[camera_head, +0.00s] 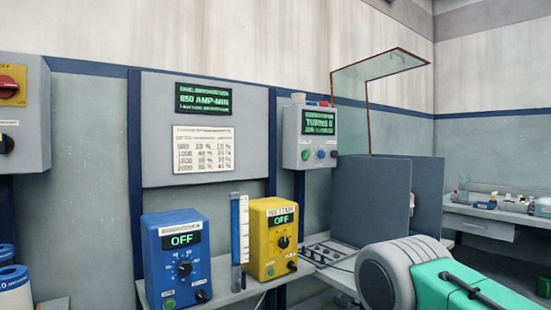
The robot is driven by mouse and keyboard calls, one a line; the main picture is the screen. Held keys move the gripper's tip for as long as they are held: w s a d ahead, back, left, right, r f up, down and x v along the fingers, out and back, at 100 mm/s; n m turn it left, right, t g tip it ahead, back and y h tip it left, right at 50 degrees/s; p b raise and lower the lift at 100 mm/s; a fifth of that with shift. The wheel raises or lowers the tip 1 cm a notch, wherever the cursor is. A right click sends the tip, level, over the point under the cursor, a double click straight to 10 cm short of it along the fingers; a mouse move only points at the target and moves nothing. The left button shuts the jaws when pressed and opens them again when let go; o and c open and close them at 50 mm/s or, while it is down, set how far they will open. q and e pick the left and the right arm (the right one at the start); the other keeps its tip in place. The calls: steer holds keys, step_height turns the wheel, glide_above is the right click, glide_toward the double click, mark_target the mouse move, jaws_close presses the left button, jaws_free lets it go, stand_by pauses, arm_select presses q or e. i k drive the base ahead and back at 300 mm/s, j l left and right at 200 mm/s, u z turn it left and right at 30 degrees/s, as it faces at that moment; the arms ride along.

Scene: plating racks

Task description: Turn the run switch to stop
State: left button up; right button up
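Several knobs are in view, but their labels are too small to read, so I cannot tell which is the run switch. The blue box (177,256) shows OFF and has a large dial, a small black knob (202,296) and a green button. The yellow box (272,238) shows OFF and has black knobs (284,242). A grey wall box (25,115) at the far left has a red rotary switch (8,87) on a yellow plate and a black knob (6,144). Neither gripper shows.
A wall box (309,155) with a green display has small coloured controls. A clear measuring column (239,230) stands between the blue and yellow boxes. Dark grey panels (372,198) rise to their right. A grey and green body, possibly my arm, fills the lower right.

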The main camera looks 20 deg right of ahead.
mark_target(305, 154)
steer(key=i+l+u, duration=0.15)
steer(key=l+u, duration=0.2)
steer(key=l, duration=0.9)
steer(key=l+u, duration=0.35)
steer(key=l, duration=0.9)
